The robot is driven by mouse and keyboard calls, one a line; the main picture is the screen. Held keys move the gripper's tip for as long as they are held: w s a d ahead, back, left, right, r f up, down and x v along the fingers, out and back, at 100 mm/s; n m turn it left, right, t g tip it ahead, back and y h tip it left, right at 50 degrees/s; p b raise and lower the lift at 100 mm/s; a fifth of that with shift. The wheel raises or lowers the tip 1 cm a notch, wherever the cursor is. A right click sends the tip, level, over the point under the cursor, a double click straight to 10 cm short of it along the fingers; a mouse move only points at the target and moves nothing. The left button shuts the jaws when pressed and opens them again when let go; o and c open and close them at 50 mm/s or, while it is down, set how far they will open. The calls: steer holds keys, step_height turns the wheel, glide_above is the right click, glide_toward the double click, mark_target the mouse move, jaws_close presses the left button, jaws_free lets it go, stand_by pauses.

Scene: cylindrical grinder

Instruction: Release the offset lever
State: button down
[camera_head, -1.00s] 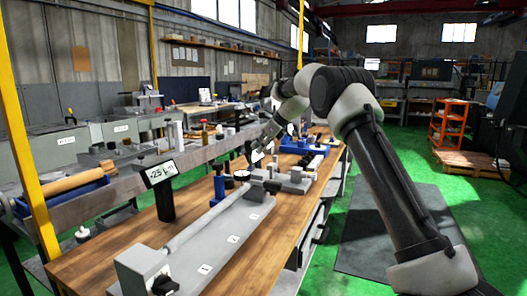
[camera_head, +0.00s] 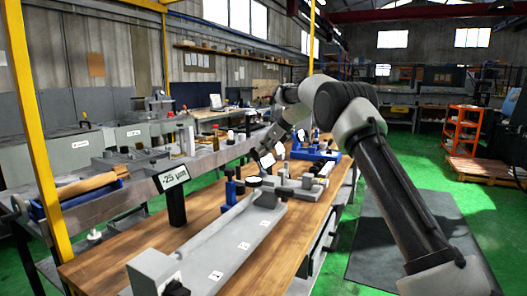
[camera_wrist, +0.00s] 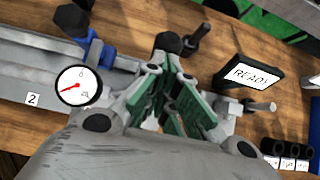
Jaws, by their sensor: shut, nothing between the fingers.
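The grey grinder bed (camera_head: 222,243) lies along the wooden bench, with a rod-like grey part along it. In the wrist view, a dark-knobbed post (camera_wrist: 169,42) stands just beyond my gripper (camera_wrist: 168,88), and a dark-handled lever (camera_wrist: 199,35) slants up beside it. I cannot tell which of these is the offset lever. My gripper, with green-sided fingers, is shut and empty above the far end of the bed. Its fingers hide what lies below, and I cannot tell whether they touch the post. In the head view my arm partly hides this area.
A round dial gauge (camera_wrist: 79,85) on a blue stand is close on the left. Another display (camera_head: 173,178) shows "-25 µm". A blue fixture (camera_head: 317,152) lies beyond.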

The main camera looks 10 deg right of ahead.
steer(key=w+a+r+v, duration=0.1)
steer(key=v, duration=1.2)
